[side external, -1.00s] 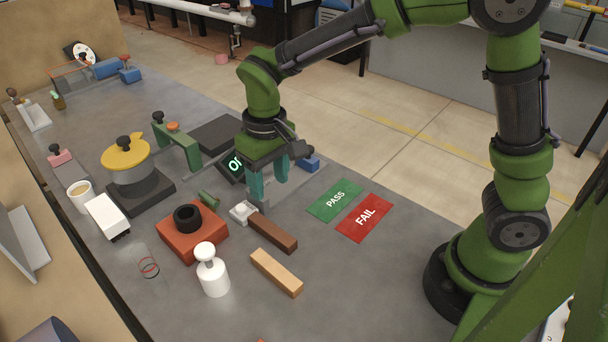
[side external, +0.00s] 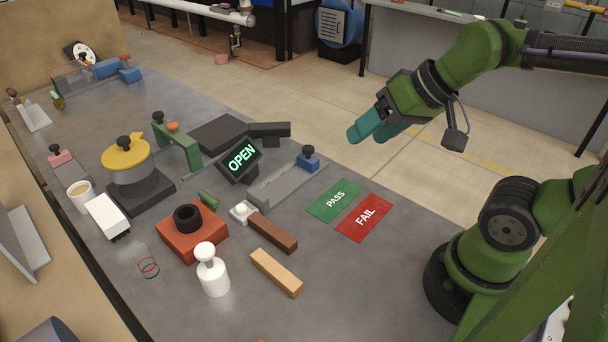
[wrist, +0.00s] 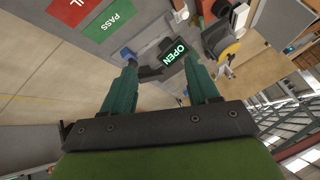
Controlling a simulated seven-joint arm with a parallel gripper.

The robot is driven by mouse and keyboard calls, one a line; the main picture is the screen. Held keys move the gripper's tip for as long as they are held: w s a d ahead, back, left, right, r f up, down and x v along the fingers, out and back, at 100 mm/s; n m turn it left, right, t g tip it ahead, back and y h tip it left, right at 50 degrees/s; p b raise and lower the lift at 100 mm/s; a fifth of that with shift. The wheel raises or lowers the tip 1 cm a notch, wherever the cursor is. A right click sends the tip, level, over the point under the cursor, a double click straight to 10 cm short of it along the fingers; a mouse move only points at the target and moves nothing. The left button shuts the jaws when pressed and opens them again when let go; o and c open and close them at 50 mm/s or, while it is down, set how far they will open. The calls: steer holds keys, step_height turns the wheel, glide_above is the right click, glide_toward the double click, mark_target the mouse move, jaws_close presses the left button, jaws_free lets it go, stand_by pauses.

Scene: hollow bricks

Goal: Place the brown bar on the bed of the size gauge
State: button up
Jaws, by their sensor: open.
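The brown bar (side external: 272,232) lies flat on the bench, its far end close to a small white block (side external: 242,211). The bed's visible top is bare. The gauge's display (side external: 242,158) reads OPEN, and this display also shows in the wrist view (wrist: 173,53). My gripper (side external: 366,134) is open and empty, raised well off the bench, to the right of and above the gauge.
A tan bar (side external: 276,273) lies in front of the brown bar. A red block with a black ring (side external: 191,236) and a white knobbed cylinder (side external: 212,272) stand to its left. Green PASS (side external: 335,201) and red FAIL (side external: 365,218) mats lie flat at the right.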

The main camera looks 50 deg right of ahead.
steer(key=n+g+h, duration=0.2)
steer(key=n+g, duration=0.2)
steer(key=g, duration=0.3)
glide_above(271, 228)
step_height(271, 228, down, 7)
step_height(271, 228, down, 11)
steer(key=shift+s+d+r, duration=0.1)
steer(key=shift+s, duration=0.05)
steer(key=shift+f, duration=3)
steer(key=shift+c, duration=0.4)
jaws_close()
